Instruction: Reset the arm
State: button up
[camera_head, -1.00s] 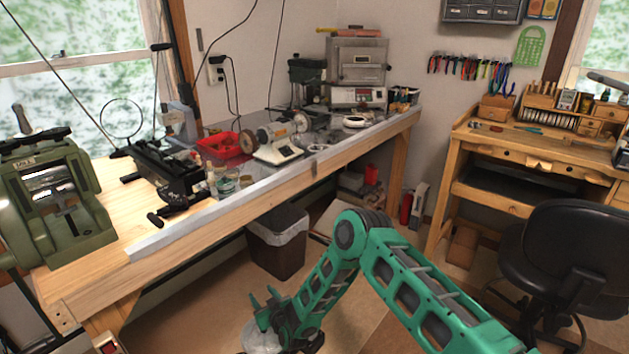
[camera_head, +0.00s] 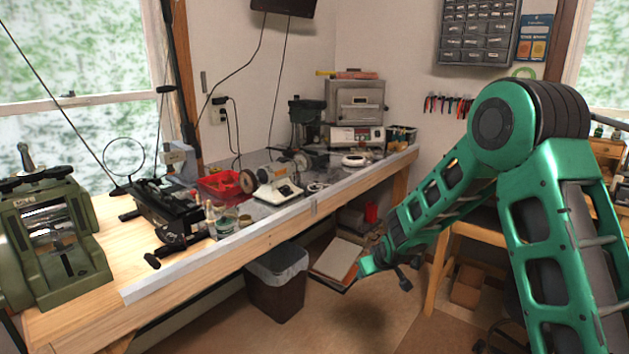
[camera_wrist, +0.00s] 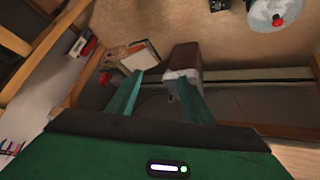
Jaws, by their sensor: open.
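My green arm is raised on the right of the head view, its elbow high. Its forearm slopes down to the left to my gripper (camera_head: 368,264), which hangs in front of the bench's underside, over the floor. In the wrist view both green fingers of my gripper (camera_wrist: 160,76) are spread apart. Nothing is held between them. The fingertips point toward the floor area with the bin and a box of papers.
A wooden workbench (camera_head: 95,310) with machines runs along the left and back. Under it stand a dark bin (camera_head: 277,290) and a box of papers (camera_head: 338,259). In the wrist view, a pale round thing with a red spot (camera_wrist: 272,14) lies on the floor. Open floor lies below my gripper.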

jog(key=s+d+r+m+g+h, duration=0.25)
jog(key=s+d+r, duration=0.35)
jog(key=s+d, duration=0.45)
jog(key=s+d+r+m+g+h, duration=0.1)
jog(key=s+d+r+m, duration=0.2)
jog(key=s+d+r, duration=0.6)
jog(key=s+d+r+m+g+y, duration=0.1)
jog(key=s+d+m+g, duration=0.1)
jog(key=s, duration=1.3)
jog(key=s+d+m+g+y, duration=0.1)
jog(key=s+m+g, duration=0.1)
jog(key=s, duration=1.3)
jog(key=shift+s+d+r+m+y, duration=0.35)
jog(key=shift+s+m, duration=0.05)
jog(key=shift+m, duration=0.15)
jog(key=shift+w+g, duration=0.15)
jog(key=shift+g, duration=0.1)
jog(key=shift+w+f, duration=0.25)
jog(key=shift+w, duration=0.25)
